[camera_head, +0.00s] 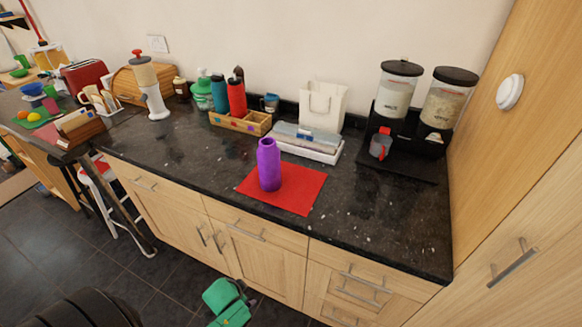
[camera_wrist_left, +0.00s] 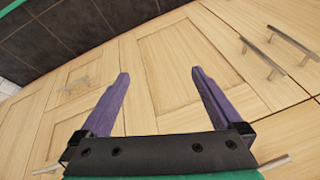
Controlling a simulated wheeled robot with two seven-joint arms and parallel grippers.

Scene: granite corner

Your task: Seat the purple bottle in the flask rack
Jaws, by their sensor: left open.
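The purple bottle (camera_head: 269,165) stands upright on a red mat (camera_head: 301,196) on the dark counter. The flask rack (camera_head: 241,121) is a wooden box behind it to the left, holding a teal bottle (camera_head: 219,93) and a red bottle (camera_head: 237,97). In the left wrist view my left gripper (camera_wrist_left: 158,76) has its two purple fingers spread wide with nothing between them. It faces the wooden cabinet fronts, away from the bottle. My right gripper does not show in either view.
A white tray (camera_head: 310,150) lies behind the mat, with a white bag (camera_head: 322,106) behind it. Cereal dispensers (camera_head: 397,87) stand at right. A green pump bottle (camera_head: 202,92) is left of the rack. The counter's front right is clear.

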